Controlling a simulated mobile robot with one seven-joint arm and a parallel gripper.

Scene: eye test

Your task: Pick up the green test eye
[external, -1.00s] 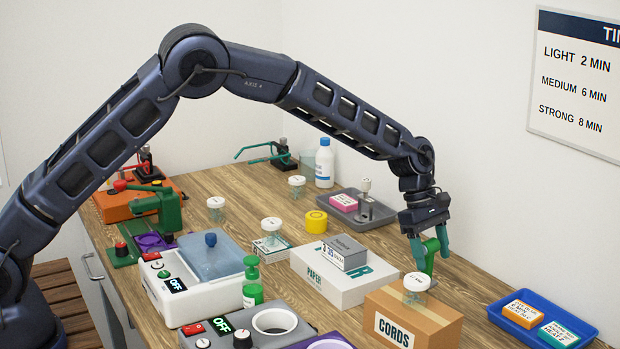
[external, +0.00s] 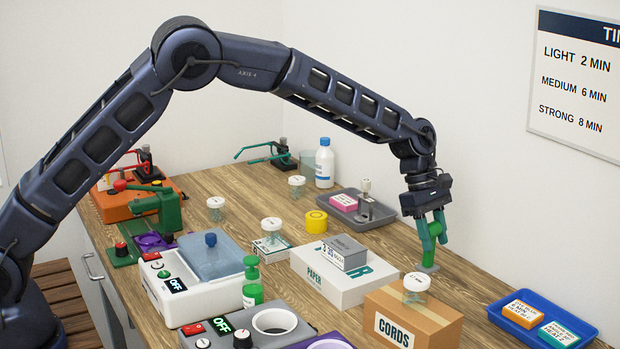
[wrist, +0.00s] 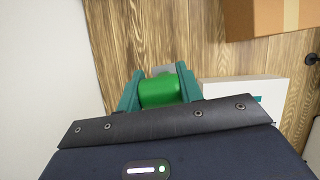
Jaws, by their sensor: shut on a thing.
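The green test eye (external: 428,255) is a green upright piece with a small grey foot. It sits between the teal fingers of my gripper (external: 432,236), behind the cardboard CORDS box. My gripper is shut on it. The foot shows just above the box's back edge and appears raised off the table. In the wrist view the green test eye (wrist: 160,91) shows as a green rounded body with a finger on each side and a bit of grey beyond it.
The CORDS box (external: 442,319) with a lidded jar (external: 416,284) on it stands just in front. A white PAPER box (external: 330,284) is to the left. A blue tray (external: 547,335) with two small boxes is to the right. A grey tray (external: 379,213) stands behind.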

